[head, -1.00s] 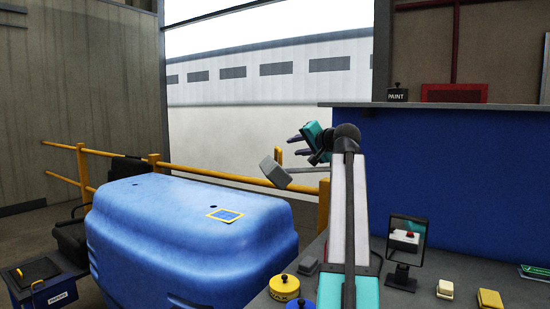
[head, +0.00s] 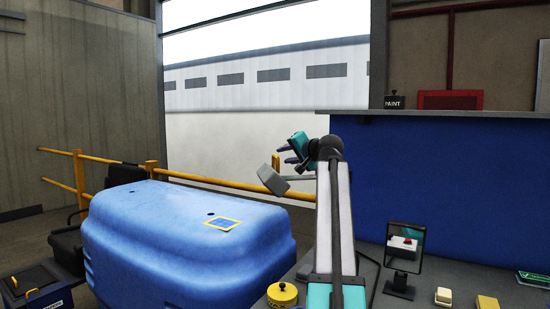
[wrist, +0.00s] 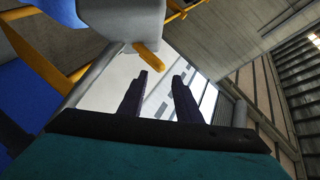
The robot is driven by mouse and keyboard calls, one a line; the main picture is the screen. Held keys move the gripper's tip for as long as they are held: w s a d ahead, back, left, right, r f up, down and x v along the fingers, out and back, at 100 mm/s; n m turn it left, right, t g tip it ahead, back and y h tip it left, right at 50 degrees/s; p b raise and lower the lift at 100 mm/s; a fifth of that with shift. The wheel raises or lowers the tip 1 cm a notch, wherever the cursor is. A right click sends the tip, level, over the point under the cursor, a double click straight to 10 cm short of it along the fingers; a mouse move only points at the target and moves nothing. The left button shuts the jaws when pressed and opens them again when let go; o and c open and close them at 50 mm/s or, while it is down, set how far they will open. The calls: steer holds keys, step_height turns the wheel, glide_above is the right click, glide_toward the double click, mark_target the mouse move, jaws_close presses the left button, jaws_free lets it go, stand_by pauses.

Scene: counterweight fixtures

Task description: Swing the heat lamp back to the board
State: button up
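What looks like the heat lamp is a tilted grey block (head: 271,180) with a short yellow handle (head: 276,161), on a thin grey bar by the yellow railing. My gripper (head: 287,154) is just right of the handle in the head view, with its fingers pointing left. In the wrist view the two dark fingers (wrist: 160,90) are apart with nothing between them. The yellow handle (wrist: 149,56) and grey lamp body (wrist: 130,18) show beyond the fingertips, apart from them. A large blue panel (head: 450,180) stands at the right. I cannot tell whether it is the board.
A large blue moulded shell (head: 150,235) with a yellow-outlined square fills the left middle. A yellow railing (head: 225,190) runs behind it. On the grey bench are a round yellow weight (head: 282,294), a small mirror (head: 405,249) and small blocks (head: 444,296).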

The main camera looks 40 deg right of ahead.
mark_target(276, 157)
steer(key=x, duration=0.8)
steer(key=shift+w+d+p, duration=0.1)
steer(key=shift+p, duration=0.25)
jaws_close()
